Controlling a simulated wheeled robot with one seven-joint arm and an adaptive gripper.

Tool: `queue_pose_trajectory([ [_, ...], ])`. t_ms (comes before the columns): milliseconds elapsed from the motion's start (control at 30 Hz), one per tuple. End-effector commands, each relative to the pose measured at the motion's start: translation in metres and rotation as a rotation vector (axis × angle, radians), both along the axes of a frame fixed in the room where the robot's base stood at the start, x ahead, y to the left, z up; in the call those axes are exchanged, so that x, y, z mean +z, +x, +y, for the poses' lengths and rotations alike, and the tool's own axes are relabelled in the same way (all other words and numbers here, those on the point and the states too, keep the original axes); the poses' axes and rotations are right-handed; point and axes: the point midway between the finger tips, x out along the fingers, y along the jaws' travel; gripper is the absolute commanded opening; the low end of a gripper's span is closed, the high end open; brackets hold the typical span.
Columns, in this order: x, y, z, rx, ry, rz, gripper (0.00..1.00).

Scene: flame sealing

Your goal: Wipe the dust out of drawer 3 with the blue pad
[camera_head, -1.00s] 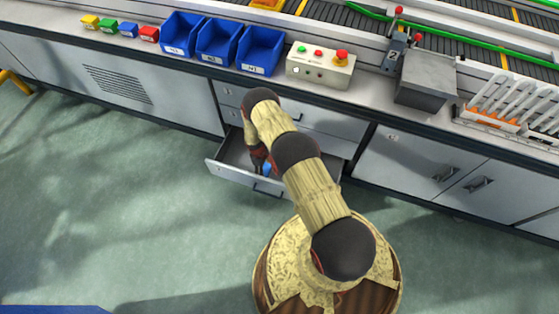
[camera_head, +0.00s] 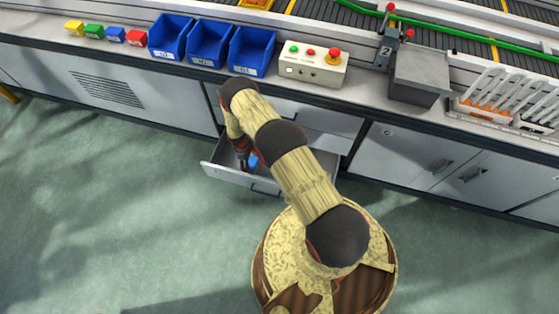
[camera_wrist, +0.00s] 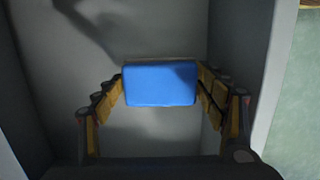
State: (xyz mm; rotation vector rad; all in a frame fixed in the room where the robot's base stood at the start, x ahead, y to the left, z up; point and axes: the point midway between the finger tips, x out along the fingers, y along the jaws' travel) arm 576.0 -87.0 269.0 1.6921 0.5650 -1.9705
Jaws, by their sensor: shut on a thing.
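The open drawer (camera_head: 222,173) is pulled out of the cabinet low at the centre of the head view. Its grey floor (camera_wrist: 75,75) fills much of the wrist view. My gripper (camera_wrist: 162,88) is shut on the blue pad (camera_wrist: 160,84), with one finger on each side of it. The pad also shows as a small blue patch inside the drawer in the head view (camera_head: 253,161). I cannot tell whether the pad touches the drawer floor. No dust stands out clearly. My arm hides the right part of the drawer.
The drawer walls (camera_wrist: 242,70) stand close beside my gripper. Above, the counter holds blue bins (camera_head: 209,43), small coloured boxes (camera_head: 104,33), a button panel (camera_head: 312,63) and a grey box (camera_head: 419,75). The green floor in front of the cabinet is open.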

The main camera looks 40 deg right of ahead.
Motion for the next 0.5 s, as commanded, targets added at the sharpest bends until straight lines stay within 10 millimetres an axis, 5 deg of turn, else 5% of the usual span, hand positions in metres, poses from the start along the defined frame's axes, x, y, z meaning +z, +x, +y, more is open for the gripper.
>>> queue_pose_trajectory([
  [500,0.037,0.005,0.008,-0.003,0.0,0.0,0.47],
])
